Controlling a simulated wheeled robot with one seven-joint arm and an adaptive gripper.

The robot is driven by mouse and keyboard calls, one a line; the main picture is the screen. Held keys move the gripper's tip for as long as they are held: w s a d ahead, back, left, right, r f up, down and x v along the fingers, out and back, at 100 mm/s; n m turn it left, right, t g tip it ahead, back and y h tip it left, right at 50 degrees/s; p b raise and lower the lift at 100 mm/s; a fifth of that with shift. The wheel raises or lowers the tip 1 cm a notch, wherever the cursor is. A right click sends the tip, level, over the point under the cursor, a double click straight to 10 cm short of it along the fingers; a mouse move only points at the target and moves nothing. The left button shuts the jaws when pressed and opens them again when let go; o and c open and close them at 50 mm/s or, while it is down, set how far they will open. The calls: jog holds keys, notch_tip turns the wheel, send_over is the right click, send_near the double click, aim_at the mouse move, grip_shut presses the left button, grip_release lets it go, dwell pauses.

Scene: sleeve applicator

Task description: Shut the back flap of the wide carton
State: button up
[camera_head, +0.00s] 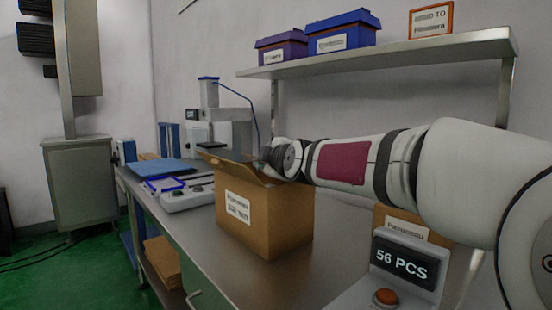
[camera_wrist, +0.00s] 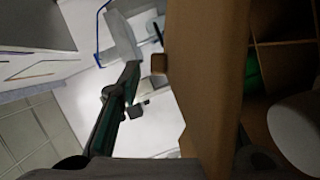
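The wide carton (camera_head: 262,222) is a brown box with a white label, standing on the steel bench. A raised flap (camera_head: 230,164) slants up along its top edge, so the top is at least partly open. My gripper (camera_head: 266,156) is at the carton's top, at the rear right end of this flap; its fingertips are hard to make out there. In the wrist view a brown cardboard panel (camera_wrist: 205,70) fills the middle. One dark finger stands left of it with a gap; a dark part shows at its lower right. The fingers look spread, with the panel between them.
The carton's inside, with cardboard dividers (camera_wrist: 283,43), shows at right in the wrist view. A machine (camera_head: 225,125) stands behind on the bench (camera_head: 200,240). A 56 PCS sign with a button (camera_head: 402,270) and a smaller labelled carton stand front right. A shelf (camera_head: 400,54) hangs above.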

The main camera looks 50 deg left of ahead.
jog(key=shift+d, duration=0.1)
jog(key=v, duration=1.1)
jog(key=shift+d, duration=0.35)
jog(key=shift+s+r, duration=0.1)
jog(key=shift+s, duration=0.05)
